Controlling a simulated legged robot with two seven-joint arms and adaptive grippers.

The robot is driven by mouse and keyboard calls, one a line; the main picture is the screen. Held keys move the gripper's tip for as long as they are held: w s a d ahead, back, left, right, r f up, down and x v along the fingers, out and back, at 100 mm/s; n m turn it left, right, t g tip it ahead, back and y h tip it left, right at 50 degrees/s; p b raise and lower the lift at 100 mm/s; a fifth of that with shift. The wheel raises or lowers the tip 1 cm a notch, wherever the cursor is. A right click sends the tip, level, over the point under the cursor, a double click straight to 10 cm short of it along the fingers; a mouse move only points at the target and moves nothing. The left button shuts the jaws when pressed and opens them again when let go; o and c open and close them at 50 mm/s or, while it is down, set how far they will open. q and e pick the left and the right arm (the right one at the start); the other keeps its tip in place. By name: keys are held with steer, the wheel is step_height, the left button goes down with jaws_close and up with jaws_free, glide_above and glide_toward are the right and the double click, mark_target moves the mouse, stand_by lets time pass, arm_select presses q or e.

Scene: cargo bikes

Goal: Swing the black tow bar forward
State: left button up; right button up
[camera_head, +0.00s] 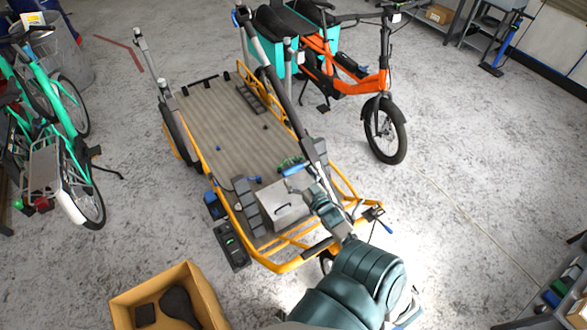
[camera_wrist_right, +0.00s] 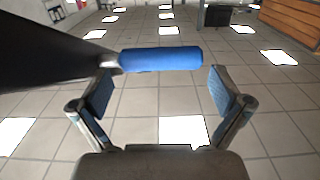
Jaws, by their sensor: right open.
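The black tow bar (camera_head: 286,98) runs long and slanted above the cargo bike's right side in the head view. A blue handle (camera_head: 294,169) shows beside its lower part. In the right wrist view, a broad black bar (camera_wrist_right: 45,50) comes in from the left with the blue handle (camera_wrist_right: 160,59) sticking out sideways. My right gripper (camera_head: 308,186) reaches up to the handle from the front. In the wrist view my right gripper (camera_wrist_right: 160,88) is open, its blue-padded fingers apart, with the handle across and just beyond the fingertips. My left gripper is not in view.
The yellow-framed cargo bike has a ribbed deck (camera_head: 215,115) carrying a grey box (camera_head: 284,207). An orange bike (camera_head: 350,75) stands behind it to the right. Green bikes (camera_head: 70,115) stand left. A cardboard box (camera_head: 205,292) is front left.

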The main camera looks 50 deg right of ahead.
mark_target(293, 168)
steer(key=shift+x, duration=1.9)
steer(key=shift+a, duration=0.1)
